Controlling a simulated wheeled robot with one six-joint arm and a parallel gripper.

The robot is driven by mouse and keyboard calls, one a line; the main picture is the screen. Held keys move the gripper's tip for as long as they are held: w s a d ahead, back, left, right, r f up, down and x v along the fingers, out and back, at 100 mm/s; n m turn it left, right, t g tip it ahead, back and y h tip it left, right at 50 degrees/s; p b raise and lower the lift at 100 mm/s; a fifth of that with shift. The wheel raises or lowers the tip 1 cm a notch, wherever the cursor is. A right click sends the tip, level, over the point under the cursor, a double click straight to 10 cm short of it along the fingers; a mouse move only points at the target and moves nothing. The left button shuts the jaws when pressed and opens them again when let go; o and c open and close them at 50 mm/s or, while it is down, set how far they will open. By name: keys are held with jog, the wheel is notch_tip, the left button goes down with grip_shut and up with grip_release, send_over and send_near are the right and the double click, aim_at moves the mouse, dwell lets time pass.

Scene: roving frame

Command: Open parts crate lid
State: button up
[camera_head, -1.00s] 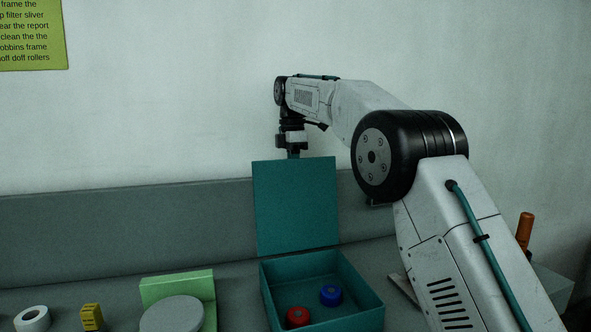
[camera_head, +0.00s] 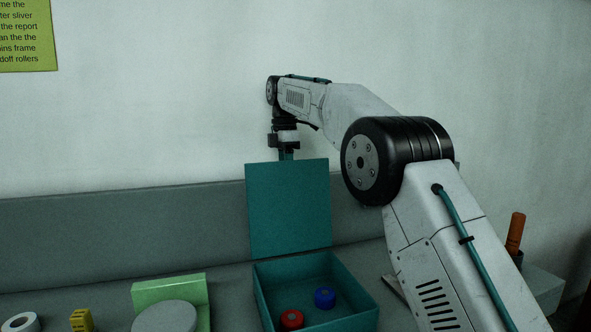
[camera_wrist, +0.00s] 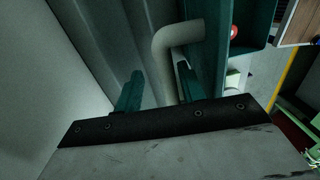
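The teal parts crate (camera_head: 350,282) stands on the grey bench, and its teal lid (camera_head: 288,210) is upright at the back edge, wide open. A red spool (camera_head: 291,319) and a blue spool (camera_head: 325,298) lie inside. My gripper (camera_head: 286,155) points down at the lid's top edge, its tips partly hidden behind the lid. In the wrist view my gripper (camera_wrist: 158,88) has its two teal fingers apart. A grey bent handle (camera_wrist: 178,35) on the lid reaches down between or just beyond them; contact is not clear.
A green block (camera_head: 170,290) with a grey disc (camera_head: 165,317), a yellow piece (camera_head: 82,320) and a white roll (camera_head: 22,323) sit left of the crate. An orange-handled item (camera_head: 515,232) stands at the right. The wall is close behind the lid.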

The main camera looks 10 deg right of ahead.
jog(key=s+d+r, duration=0.1)
jog(key=s+r, duration=0.1)
jog(key=s, duration=0.6)
jog(key=s+r, duration=0.2)
jog(key=s, duration=0.6)
jog(key=shift+d+r, duration=0.15)
jog(key=shift+d, duration=0.25)
jog(key=shift+d+r, duration=0.2)
jog(key=shift+d, duration=0.1)
jog(key=c, duration=0.7)
jog(key=shift+m+t+y, duration=0.3)
jog(key=shift+m+t, duration=0.1)
jog(key=s+d+r, duration=0.2)
jog(key=d, duration=0.1)
jog(key=shift+r, duration=0.35)
grip_shut()
jog(key=s+d+r+t+y, duration=0.2)
jog(key=s+r+t+y, duration=0.1)
jog(key=w+a+f+t+y, duration=0.1)
jog(key=w+a+f+t, duration=0.1)
jog(key=w+a+f, duration=0.3)
notch_tip(320, 180, down, 3)
jog(key=shift+a+f, duration=0.15)
jog(key=shift+a, duration=0.3)
